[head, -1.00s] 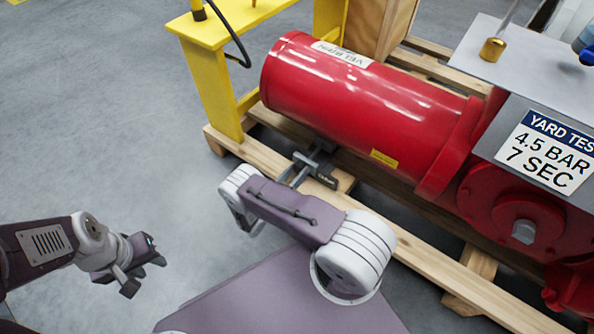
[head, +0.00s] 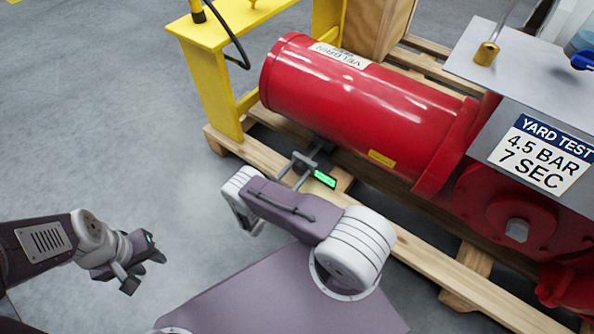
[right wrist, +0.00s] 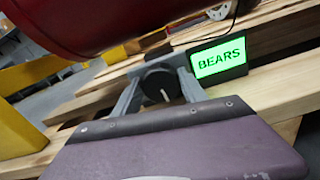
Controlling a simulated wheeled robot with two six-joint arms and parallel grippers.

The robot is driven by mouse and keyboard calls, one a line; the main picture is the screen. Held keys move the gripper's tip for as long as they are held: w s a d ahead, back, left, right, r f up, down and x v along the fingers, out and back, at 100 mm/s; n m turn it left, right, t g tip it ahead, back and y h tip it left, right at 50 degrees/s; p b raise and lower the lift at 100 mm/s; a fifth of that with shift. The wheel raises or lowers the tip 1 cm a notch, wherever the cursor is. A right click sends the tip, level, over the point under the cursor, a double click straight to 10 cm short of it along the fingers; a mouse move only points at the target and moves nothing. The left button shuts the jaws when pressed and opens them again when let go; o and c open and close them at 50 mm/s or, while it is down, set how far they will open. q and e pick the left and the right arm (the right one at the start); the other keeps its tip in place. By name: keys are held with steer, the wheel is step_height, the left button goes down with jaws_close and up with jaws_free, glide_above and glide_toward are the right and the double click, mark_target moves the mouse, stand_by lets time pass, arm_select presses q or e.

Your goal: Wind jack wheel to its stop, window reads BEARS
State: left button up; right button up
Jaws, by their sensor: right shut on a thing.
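The jack wheel (right wrist: 160,84) is a dark round knob with a pale mark, under the red cylinder (head: 365,105). The window (head: 325,178) is lit green in the head view. In the right wrist view the window (right wrist: 220,60) reads BEARS. My right gripper (head: 298,170) is shut on the jack wheel, with one finger on each side in the right wrist view (right wrist: 158,92). Its tips partly hide the wheel. My left gripper (head: 145,272) is open and empty over the floor at the lower left, its fingertips apart.
A wooden pallet (head: 440,270) carries the red actuator. A yellow stand (head: 215,95) with a black cable is at its left end. A grey panel with a YARD TEST sign (head: 545,155) is at right. The floor (head: 90,130) at left is clear.

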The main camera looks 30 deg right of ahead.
stand_by(0.4)
steer(key=o, duration=1.4)
steer(key=shift+c, duration=0.2)
steer(key=p+v, duration=0.2)
steer(key=v, duration=0.7)
steer(key=shift+p, duration=0.3)
